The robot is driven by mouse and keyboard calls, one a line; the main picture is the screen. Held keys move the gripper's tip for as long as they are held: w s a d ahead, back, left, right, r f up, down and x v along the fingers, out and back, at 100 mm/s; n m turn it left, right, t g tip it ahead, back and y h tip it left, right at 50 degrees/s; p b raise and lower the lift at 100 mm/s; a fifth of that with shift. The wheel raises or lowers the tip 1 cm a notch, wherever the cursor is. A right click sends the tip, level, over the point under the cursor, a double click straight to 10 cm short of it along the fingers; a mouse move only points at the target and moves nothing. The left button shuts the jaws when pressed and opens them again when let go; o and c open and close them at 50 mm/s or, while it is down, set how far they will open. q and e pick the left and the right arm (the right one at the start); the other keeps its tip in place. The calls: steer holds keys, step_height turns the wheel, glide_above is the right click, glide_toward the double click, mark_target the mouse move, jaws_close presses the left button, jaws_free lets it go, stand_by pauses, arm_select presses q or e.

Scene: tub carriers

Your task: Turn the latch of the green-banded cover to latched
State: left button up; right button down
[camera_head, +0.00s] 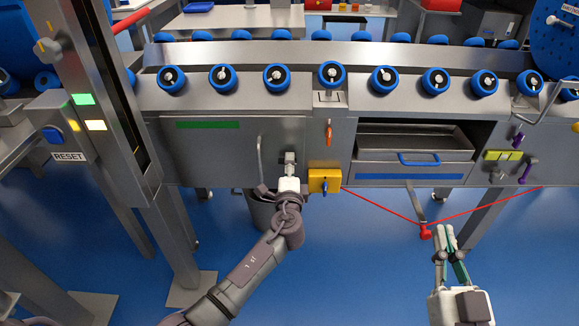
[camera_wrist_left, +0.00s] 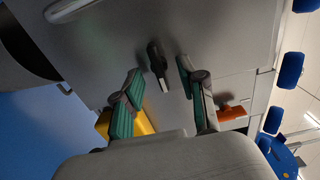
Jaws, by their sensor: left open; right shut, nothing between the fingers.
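The cover with the green band (camera_head: 208,124) is a grey panel (camera_head: 225,155) on the left of the machine front, closed flat, with an upright bar handle (camera_head: 260,160). The latch (camera_wrist_left: 156,62) is a small dark lever with a pale end, seen in the left wrist view. My left gripper (camera_head: 290,158) is at the right part of the cover and hides the latch in the head view. In the left wrist view my left gripper (camera_wrist_left: 160,72) is open, one finger to each side of the latch, apparently not touching it. My right gripper (camera_head: 447,230) is shut and empty, low at the right.
A yellow box (camera_head: 325,180) and an orange lever (camera_head: 328,132) sit right of the cover. An open bay with a blue-handled drawer (camera_head: 400,168) is further right. A red cord (camera_head: 380,206) hangs to a red piece (camera_head: 425,232). Blue rollers (camera_head: 276,77) line the top.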

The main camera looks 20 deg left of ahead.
arm_select(q)
steer(key=v, duration=1.2)
